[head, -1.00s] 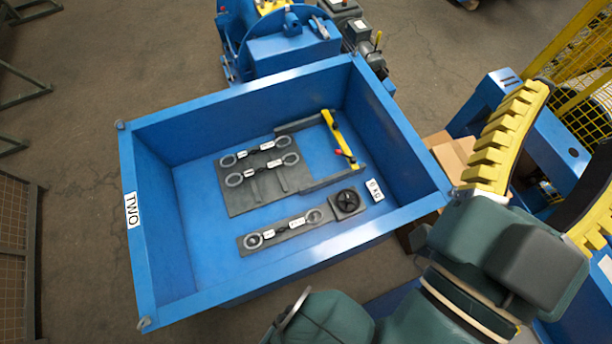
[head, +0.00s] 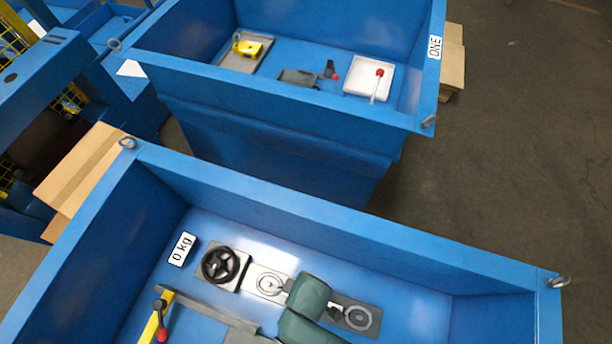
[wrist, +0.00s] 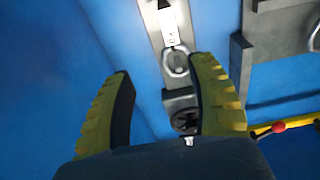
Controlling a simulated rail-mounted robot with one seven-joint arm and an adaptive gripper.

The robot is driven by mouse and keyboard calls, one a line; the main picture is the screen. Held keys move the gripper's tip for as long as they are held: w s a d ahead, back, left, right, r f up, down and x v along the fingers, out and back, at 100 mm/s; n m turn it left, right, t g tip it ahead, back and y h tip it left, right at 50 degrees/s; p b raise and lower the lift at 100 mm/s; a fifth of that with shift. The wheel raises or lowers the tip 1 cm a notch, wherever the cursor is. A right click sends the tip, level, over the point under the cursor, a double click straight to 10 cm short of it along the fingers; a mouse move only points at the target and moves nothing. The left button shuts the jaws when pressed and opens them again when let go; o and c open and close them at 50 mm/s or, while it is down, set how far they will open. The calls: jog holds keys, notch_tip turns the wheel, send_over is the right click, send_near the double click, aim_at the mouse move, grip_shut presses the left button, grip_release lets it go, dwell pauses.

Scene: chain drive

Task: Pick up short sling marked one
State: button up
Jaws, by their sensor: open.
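A short sling lies on a narrow grey plate in the near blue bin. In the head view its two end rings (head: 269,284) show either side of my green arm, which hides its middle. In the wrist view a ring (wrist: 177,62) and a white tag (wrist: 170,30) show; I cannot read the tag's marking. My gripper (wrist: 163,70) is open and empty, its yellow fingers spread to either side of the near ring in the picture. I cannot tell the height between fingertips and ring. In the head view my fingers are hidden.
A yellow bar with a red knob (head: 162,336) lies nearby. The bin's high wall (head: 330,225) surrounds them. A second bin marked ONE (head: 434,48) stands behind.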

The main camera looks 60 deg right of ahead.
jog(key=shift+g, duration=0.6)
jog(key=s+f+b, duration=0.1)
jog(key=f, duration=0.3)
jog(key=s+f+b, duration=0.1)
jog(key=f+b, duration=0.1)
jog(key=f, duration=0.3)
jog(key=s+f+b, duration=0.1)
jog(key=f, duration=0.4)
jog(key=shift+s+a, duration=0.1)
jog(key=shift+s, duration=0.3)
jog(key=f+b, duration=0.1)
jog(key=f, duration=0.1)
jog(key=f+b, duration=0.1)
jog(key=f, duration=0.1)
jog(key=f+b, duration=0.1)
jog(key=f, duration=0.1)
jog(key=shift+s+a, duration=0.25)
jog(key=shift+c, duration=0.3)
grip_shut()
